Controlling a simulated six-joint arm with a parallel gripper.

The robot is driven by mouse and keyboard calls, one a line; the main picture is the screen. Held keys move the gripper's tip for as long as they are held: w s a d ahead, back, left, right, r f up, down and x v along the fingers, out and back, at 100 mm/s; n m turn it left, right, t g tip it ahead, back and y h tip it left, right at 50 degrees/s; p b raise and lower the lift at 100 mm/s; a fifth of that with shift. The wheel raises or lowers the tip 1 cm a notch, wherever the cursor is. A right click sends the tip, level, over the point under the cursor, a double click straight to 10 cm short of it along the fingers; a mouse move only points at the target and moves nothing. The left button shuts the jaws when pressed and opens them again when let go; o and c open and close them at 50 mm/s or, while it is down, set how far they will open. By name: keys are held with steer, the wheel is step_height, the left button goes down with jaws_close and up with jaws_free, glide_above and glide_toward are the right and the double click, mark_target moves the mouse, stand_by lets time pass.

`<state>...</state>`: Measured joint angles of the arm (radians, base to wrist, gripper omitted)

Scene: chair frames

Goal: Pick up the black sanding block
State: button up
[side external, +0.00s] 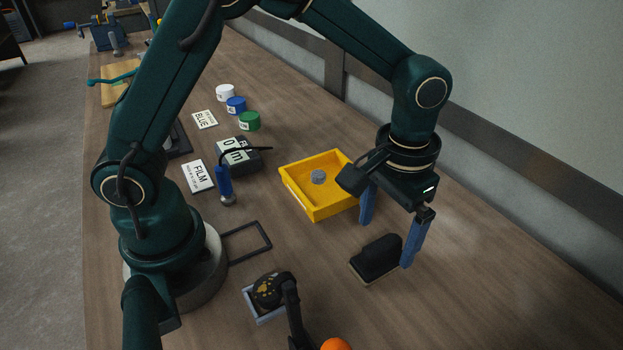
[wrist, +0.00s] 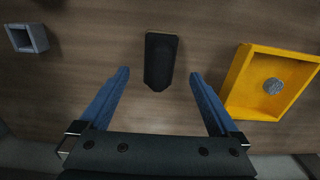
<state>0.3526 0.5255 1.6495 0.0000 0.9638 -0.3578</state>
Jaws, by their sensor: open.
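The black sanding block (side external: 377,258) lies on the wooden bench, with a thin tan edge along its base. In the wrist view the sanding block (wrist: 160,60) sits ahead of and between the two blue fingers, clear of both. My gripper (side external: 386,236) has its blue fingers pointing down close to the block in the side view. In the wrist view my gripper (wrist: 158,76) is open, with nothing between its fingers. The right finger partly overlaps the block's edge in the side view, so I cannot tell the exact gap there.
A yellow tray (side external: 313,213) with a grey round piece (side external: 318,177) stands left of my gripper in the side view. A small grey box (wrist: 27,38) is at the wrist view's upper left. An orange ball (side external: 336,344) is at the front. Bare bench surrounds the block.

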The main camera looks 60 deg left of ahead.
mark_target(384, 243)
steer(key=shift+f, duration=2.55)
steer(key=shift+c, duration=0.3)
jaws_close()
